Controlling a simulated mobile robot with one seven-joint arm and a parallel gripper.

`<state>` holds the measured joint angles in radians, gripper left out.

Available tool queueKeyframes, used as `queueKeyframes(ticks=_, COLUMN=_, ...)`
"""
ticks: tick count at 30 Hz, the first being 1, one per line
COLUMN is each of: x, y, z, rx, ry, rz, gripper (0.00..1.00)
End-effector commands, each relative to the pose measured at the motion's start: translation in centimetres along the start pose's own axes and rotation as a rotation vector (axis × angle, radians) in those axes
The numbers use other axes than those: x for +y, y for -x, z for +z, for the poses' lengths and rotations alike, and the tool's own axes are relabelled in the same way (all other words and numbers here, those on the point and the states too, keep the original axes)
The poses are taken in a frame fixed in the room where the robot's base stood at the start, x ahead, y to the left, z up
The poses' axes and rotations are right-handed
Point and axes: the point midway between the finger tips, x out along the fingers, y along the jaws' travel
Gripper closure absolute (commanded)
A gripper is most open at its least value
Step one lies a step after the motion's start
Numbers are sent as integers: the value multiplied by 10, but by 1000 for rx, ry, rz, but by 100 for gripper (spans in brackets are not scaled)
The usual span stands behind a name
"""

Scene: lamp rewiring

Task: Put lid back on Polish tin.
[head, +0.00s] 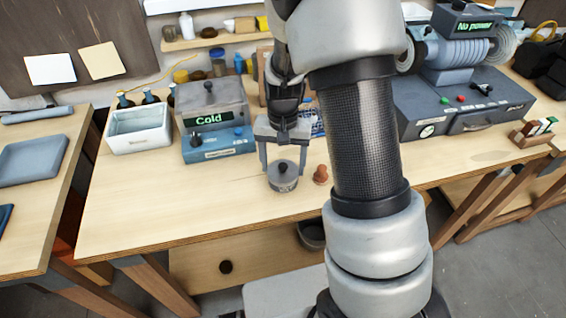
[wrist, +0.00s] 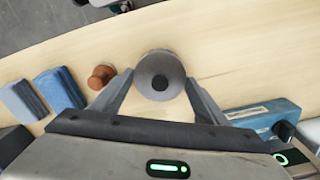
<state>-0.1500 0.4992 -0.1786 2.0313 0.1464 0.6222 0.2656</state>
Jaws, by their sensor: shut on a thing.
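The Polish tin (head: 284,186) is a small grey round tin with a label, standing upright near the front edge of the wooden bench. Its grey round lid (head: 279,166), with a dark knob in the middle, is at the top of the tin. I cannot tell whether it is fully seated. My gripper (head: 282,172) points down with one finger on each side of the lid and is shut on it. In the wrist view the lid (wrist: 160,68) lies between the fingertips and hides the tin below.
A reddish-brown wooden knob-shaped piece (head: 321,174) stands just right of the tin. A blue-grey box reading "Cold" (head: 217,142) and a white basin (head: 139,133) are to the left. A grinder-like machine (head: 455,55) is at the right. Bench in front is clear.

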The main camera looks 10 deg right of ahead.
Motion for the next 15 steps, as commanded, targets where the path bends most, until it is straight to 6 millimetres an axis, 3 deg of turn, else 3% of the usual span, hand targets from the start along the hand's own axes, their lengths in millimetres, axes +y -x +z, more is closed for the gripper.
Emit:
queueKeyframes(ticks=4, x=0, y=-6, z=0, rx=0, ry=0, rz=0, gripper=54)
queueKeyframes(ticks=5, x=0, y=-5, z=0, rx=0, ry=0, rz=0, gripper=29)
queueKeyframes(ticks=8, x=0, y=-4, z=0, rx=0, ry=0, rz=0, gripper=14)
queueKeyframes(ticks=15, x=0, y=-4, z=0, rx=0, ry=0, rz=0, gripper=14)
